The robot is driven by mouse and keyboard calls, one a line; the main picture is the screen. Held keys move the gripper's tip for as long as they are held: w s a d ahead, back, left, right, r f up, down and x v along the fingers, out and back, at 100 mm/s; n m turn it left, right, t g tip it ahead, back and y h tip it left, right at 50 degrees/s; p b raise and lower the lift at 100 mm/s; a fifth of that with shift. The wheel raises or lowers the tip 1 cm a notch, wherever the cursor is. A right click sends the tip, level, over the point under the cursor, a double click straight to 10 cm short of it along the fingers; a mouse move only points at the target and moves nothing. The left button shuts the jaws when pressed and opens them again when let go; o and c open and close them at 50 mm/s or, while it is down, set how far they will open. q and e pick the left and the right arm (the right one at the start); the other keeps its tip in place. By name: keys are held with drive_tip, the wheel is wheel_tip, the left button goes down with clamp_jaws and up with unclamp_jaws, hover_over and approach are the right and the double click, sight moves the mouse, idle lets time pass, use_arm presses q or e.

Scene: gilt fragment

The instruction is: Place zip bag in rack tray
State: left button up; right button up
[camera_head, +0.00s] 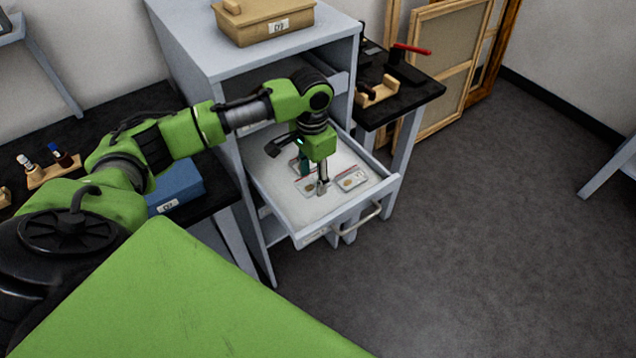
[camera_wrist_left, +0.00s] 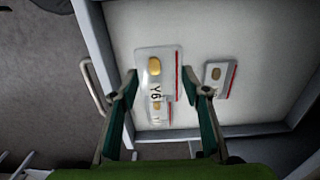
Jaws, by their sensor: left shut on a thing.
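My left gripper (camera_head: 322,188) points down over the white floor of the pulled-out rack tray (camera_head: 292,204). In the left wrist view the gripper (camera_wrist_left: 167,88) is shut on a clear zip bag (camera_wrist_left: 155,67) with a gold fragment, a "Y6" label and a red closure strip. This bag looks nearer the camera than the tray floor; its exact height is hard to tell. A similar bag (camera_wrist_left: 157,111) lies partly hidden below it, and another bag (camera_wrist_left: 217,76) lies to the right. My right gripper is out of view.
The tray slides out of a grey cabinet (camera_head: 190,50) with a lidded tan box (camera_head: 265,20) on top. A metal handle (camera_head: 367,218) is on the tray front. A blue box (camera_head: 178,186) sits left; a black side table (camera_head: 410,95) stands right. Floor at right is clear.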

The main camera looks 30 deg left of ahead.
use_arm(q)
drive_tip(key=shift+w+d+f, duration=0.2)
drive_tip(key=shift+w+f, duration=0.85)
drive_tip(key=shift+f, duration=0.2)
wheel_tip(320, 180, down, 2)
drive_tip(key=shift+f+p, duration=0.15)
drive_tip(key=shift+p, duration=0.4)
drive_tip(key=shift+f, duration=0.3)
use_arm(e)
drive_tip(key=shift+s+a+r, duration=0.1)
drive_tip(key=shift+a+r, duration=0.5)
use_arm(q)
drive_tip(key=shift+s+f, duration=0.1)
drive_tip(key=o, duration=0.9)
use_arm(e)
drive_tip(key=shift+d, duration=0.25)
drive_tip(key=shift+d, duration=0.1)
